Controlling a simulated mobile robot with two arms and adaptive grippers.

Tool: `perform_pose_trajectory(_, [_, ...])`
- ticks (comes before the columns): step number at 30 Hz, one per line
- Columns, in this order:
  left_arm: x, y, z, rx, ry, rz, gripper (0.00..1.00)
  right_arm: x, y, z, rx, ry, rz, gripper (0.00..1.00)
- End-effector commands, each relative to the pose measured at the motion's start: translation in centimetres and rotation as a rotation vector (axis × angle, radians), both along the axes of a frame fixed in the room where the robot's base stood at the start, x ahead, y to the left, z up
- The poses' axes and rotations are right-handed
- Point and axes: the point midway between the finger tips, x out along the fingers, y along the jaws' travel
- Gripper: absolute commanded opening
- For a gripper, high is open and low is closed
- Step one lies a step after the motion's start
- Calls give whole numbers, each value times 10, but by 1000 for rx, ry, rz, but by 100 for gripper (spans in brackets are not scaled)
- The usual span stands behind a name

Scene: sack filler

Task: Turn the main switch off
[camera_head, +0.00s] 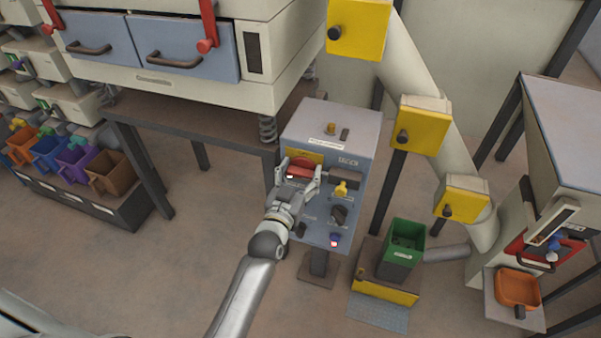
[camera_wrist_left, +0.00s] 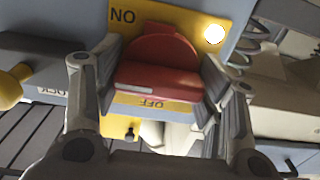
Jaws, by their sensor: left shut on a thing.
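The main switch is a red rotary handle (camera_head: 301,168) on a yellow plate on the front of the grey-blue control cabinet (camera_head: 362,150). My left gripper (camera_head: 299,178) is at it and shut on it, with a finger at each end of the handle. In the left wrist view the red handle (camera_wrist_left: 158,76) lies between the fingertips, its bar about level, with a pale mark near its left end. The plate's ON and OFF labels show upside down there, and a white lamp (camera_wrist_left: 214,34) on the plate is lit. My right gripper is not in view.
Below the switch are a yellow knob (camera_head: 342,188), a dark knob (camera_head: 338,213) and a lit red button (camera_head: 334,241). A green bin (camera_head: 403,248) stands right of the cabinet. A large machine (camera_head: 200,85) stands left and behind. Open floor lies in front.

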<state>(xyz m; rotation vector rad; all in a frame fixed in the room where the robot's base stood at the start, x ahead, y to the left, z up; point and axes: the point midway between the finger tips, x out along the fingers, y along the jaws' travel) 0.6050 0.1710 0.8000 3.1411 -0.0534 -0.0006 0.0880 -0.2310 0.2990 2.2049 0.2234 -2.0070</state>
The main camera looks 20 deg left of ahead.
Motion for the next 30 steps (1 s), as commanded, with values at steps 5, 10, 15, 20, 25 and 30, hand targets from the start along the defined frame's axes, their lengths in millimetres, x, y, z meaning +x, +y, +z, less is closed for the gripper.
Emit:
perform_pose_trajectory(5, [0, 0, 0, -8, 0, 0, 40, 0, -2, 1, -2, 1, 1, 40])
perform_pose_trajectory(10, [0, 0, 1, -55, 1, 0, 40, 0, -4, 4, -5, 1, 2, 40])
perform_pose_trajectory(15, [0, 0, 1, -154, 6, 0, 40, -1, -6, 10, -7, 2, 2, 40])
perform_pose_trajectory(20, [0, 0, 2, -289, 10, -1, 40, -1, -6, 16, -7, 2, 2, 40])
perform_pose_trajectory(25, [0, 0, 1, -451, 16, -1, 40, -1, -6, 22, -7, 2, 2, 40])
perform_pose_trajectory(30, [0, 0, 1, -614, 22, 0, 40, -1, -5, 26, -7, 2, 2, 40])
